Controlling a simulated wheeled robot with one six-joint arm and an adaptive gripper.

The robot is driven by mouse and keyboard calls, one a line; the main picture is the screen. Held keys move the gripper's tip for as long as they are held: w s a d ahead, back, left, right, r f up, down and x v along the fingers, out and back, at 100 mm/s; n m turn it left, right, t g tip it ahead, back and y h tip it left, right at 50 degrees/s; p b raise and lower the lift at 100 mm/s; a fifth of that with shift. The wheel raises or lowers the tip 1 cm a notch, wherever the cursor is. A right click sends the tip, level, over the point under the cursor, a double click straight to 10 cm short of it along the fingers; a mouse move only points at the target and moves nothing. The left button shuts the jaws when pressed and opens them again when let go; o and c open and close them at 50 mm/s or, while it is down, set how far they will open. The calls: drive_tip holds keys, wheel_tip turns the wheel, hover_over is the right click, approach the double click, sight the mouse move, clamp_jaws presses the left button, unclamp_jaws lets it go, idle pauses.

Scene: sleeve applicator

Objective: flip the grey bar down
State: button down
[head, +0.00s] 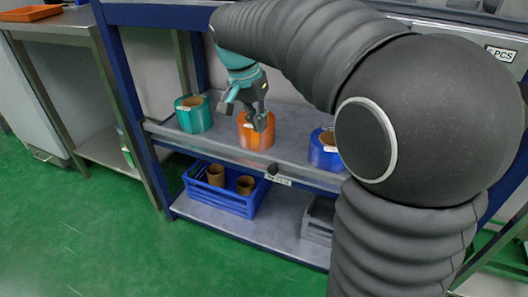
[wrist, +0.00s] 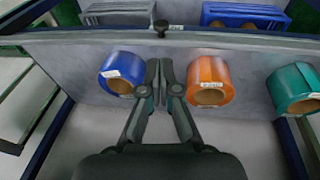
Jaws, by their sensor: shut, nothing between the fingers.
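Whether the fingers touch either roll cannot be told.
A teal roll (head: 194,115) stands left on the shelf (head: 222,148), a blue roll (head: 323,150) right. A black knob (head: 271,170) is on its front edge. Below is a blue crate (head: 228,202) with brown cores. A table (head: 47,24) stands left. Green floor is free in front.

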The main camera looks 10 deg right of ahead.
sight(271, 167)
drive_tip(key=shift+w, duration=0.2)
drive_tip(key=b+x, duration=0.1)
drive_tip(key=x, duration=1.3)
drive_tip(key=shift+b, duration=0.3)
drive_tip(key=a+b+x, duration=0.2)
drive_tip(key=b+x, duration=0.3)
drive_tip(key=x, duration=0.4)
drive_tip(key=shift+s+f, duration=0.25)
drive_tip(key=shift+s, duration=0.05)
